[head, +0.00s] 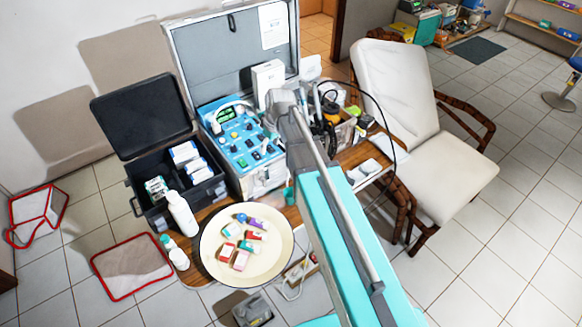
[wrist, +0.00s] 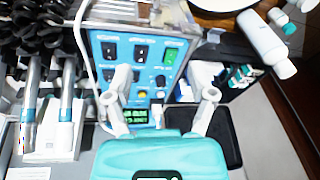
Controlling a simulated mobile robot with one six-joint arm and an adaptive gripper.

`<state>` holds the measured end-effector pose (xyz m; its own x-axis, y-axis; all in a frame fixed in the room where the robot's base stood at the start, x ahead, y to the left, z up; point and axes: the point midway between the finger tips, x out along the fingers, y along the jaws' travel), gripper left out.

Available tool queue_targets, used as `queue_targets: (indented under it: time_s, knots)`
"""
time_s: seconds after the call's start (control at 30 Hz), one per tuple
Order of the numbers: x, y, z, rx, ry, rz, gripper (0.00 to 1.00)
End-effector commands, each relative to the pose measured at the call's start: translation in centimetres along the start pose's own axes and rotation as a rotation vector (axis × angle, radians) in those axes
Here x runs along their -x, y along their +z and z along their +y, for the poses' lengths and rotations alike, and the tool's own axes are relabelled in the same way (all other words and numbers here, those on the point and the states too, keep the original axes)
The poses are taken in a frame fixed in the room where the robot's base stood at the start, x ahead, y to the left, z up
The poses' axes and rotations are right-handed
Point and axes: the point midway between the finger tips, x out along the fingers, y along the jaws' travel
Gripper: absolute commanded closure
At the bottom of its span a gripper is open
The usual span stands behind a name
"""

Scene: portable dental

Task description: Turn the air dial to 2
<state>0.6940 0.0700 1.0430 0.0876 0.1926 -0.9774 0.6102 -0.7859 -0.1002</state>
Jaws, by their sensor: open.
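The blue control panel (head: 240,140) of the portable dental unit sits in an open metal case in the head view. It carries several dark knobs and switches, small coloured buttons and a green display. In the wrist view the panel (wrist: 150,62) lies beyond my gripper (wrist: 163,92), which is open and empty. Its two pale fingers are spread on either side of the panel, apart from each other. The green display (wrist: 135,117) shows just beyond the gripper body. I cannot tell which knob is the air dial, and labels are too small to read. My arm hides the fingers in the head view.
Left of the unit stands an open black case (head: 150,196) with boxes. A white bottle (head: 182,214) and a round cream tray (head: 213,267) are in front. Hoses and handpieces (wrist: 68,95) lie left of the panel in the wrist view. A padded chair (head: 440,170) stands right.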

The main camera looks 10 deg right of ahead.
Motion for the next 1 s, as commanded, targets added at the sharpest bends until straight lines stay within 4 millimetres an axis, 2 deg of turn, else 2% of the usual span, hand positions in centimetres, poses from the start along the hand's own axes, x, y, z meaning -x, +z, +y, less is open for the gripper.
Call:
queue_targets:
  time_s: [0.1,0.6,0.8,1.0]
  knots:
    - [0.2,2.0,-0.5,-0.062,0.010,-0.018,0.29]
    - [0.8,8.6,-1.9,-0.320,0.067,-0.083,0.29]
    - [1.1,10.3,-2.2,-0.391,0.085,-0.099,0.29]
    - [1.1,10.9,-2.4,-0.421,0.093,-0.106,0.29]
